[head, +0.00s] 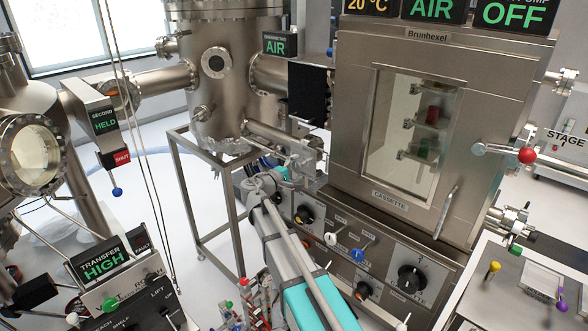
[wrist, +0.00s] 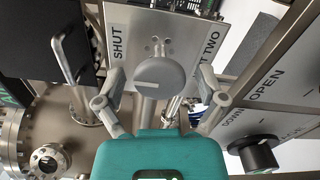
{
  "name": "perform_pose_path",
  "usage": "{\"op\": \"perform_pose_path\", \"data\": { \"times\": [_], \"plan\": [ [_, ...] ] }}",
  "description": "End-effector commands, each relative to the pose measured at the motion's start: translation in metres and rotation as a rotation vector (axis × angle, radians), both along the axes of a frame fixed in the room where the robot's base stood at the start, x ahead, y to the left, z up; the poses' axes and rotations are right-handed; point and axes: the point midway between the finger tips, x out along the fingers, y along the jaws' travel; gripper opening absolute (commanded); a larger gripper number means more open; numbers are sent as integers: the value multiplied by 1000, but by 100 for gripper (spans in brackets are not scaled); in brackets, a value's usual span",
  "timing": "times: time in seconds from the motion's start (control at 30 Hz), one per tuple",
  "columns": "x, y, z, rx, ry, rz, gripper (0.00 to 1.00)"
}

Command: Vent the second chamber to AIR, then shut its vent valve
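The vent knob (wrist: 160,78) is a round grey knob with a pale line on its face, on a metal plate (wrist: 140,25) marked SHUT at left and partly hidden lettering ending in TWO at right. My gripper (wrist: 160,82) is open, with one finger on each side of the knob; I cannot tell whether either finger touches it. In the head view my gripper (head: 268,178) reaches toward the fittings beside the tall steel vessel (head: 232,105), and the knob is hard to make out. The sign (head: 104,122) marked SECOND reads HELD, with a red SHUT tag (head: 122,159) below.
The Brunhexel cabinet (head: 350,110) stands close at right of my gripper, with knobs and toggles on its lower panel (head: 340,240). A display (head: 275,43) on the steel vessel reads AIR. The transfer sign (head: 100,258) reads HIGH.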

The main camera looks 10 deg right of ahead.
Motion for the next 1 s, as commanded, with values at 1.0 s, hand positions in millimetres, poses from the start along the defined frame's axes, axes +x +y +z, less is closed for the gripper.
{"op": "perform_pose_path", "data": {
  "times": [1.0],
  "plan": [
    [-38,52,0,1,1,5,95]
  ]
}}
